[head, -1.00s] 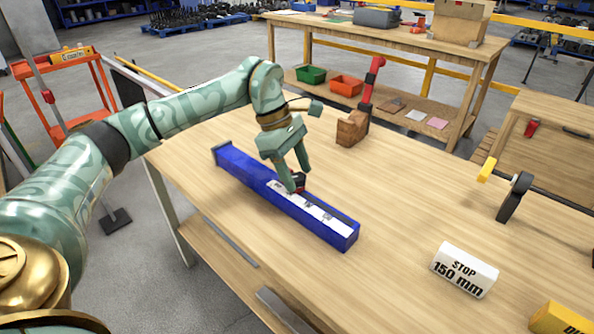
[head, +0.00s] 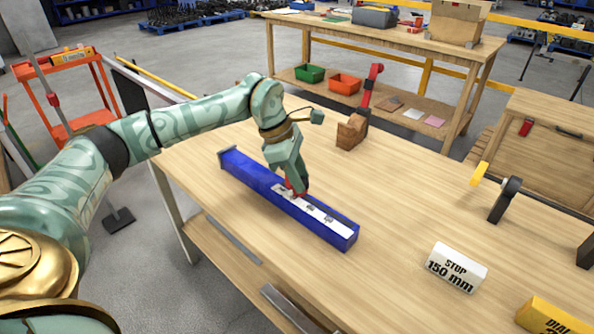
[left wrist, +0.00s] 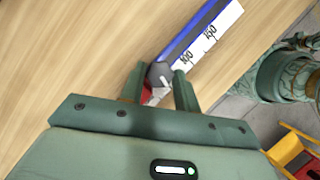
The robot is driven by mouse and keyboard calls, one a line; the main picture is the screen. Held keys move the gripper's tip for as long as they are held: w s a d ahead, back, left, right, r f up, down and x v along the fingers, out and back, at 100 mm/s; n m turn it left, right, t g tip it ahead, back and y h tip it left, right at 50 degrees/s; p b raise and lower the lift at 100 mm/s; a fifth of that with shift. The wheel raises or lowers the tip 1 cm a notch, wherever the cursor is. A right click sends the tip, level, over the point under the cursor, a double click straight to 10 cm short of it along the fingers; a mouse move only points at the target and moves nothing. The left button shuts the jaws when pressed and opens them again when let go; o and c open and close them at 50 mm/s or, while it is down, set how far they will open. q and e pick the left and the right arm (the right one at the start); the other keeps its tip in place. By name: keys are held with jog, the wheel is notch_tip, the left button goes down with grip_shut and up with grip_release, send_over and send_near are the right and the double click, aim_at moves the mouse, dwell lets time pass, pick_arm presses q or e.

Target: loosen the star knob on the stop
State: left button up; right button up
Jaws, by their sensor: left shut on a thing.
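The blue rail (head: 240,168) lies on the wooden workbench with a white scale strip (head: 318,216) along its top. The stop on it, partly red, is mostly hidden by my left gripper (head: 297,190) in the head view. In the left wrist view the dark star knob (left wrist: 160,74) sits between the two fingers of my left gripper (left wrist: 158,82), which are shut on it. A red part of the stop (left wrist: 146,94) shows beside the left finger. The scale (left wrist: 208,38) shows beyond the knob. My right gripper is in neither view.
A white block marked STOP 150 mm (head: 456,268) stands right of the rail, with a yellow block (head: 552,318) at the lower right. A red clamp with a wooden block (head: 352,132) stands behind. The bench between is clear.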

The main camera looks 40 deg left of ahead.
pick_arm(q)
jog(key=o, duration=1)
jog(key=shift+c, duration=0.2)
jog(key=p+v, duration=0.5)
jog(key=v, duration=1.1)
jog(key=shift+r+p, duration=0.15)
jog(key=shift+p, duration=0.15)
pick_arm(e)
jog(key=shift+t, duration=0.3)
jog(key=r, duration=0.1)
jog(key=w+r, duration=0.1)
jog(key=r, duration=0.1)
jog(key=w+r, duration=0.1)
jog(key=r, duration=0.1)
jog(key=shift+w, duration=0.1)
pick_arm(q)
jog(key=shift+a, duration=0.15)
